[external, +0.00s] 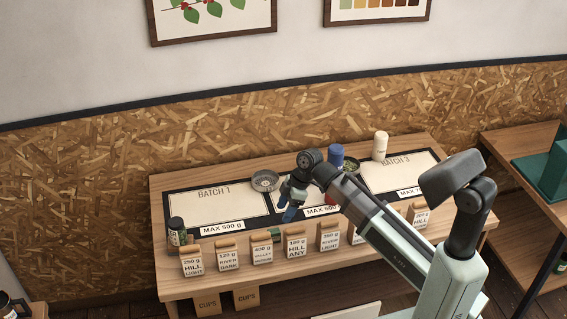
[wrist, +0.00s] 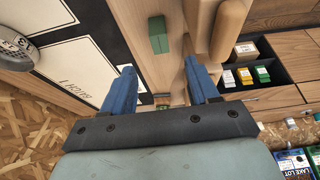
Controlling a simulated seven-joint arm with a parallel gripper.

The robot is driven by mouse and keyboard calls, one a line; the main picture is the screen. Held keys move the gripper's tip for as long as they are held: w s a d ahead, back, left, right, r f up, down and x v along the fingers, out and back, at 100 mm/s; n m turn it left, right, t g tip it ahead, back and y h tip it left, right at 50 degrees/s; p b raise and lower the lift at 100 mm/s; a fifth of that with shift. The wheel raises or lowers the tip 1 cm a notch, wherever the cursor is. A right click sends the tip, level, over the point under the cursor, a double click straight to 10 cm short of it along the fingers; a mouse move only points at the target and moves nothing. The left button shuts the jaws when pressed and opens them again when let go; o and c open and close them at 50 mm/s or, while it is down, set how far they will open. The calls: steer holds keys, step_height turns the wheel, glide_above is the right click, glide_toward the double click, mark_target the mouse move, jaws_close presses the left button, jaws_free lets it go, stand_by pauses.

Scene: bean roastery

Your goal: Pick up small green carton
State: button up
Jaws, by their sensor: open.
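A small green carton (wrist: 158,34) lies on the wooden table in the wrist view, ahead of my fingertips and roughly in line with the gap between them. In the external view, the green carton (external: 275,234) shows only partly behind the row of bags. My gripper (wrist: 159,67) is open, with its two blue fingers apart and nothing seen held between them. In the external view, my gripper (external: 290,213) hangs above the table, to the right of the carton and behind the bags.
Several labelled bags (external: 262,250) stand along the front edge. A dark jar (external: 176,232) is at the left end. A round metal dish (external: 265,181), blue-topped container (external: 336,156) and white bottle (external: 380,146) stand behind.

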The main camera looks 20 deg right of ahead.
mark_target(274, 231)
steer(key=shift+x, duration=4.65)
jaws_close()
steer(key=shift+r, duration=0.15)
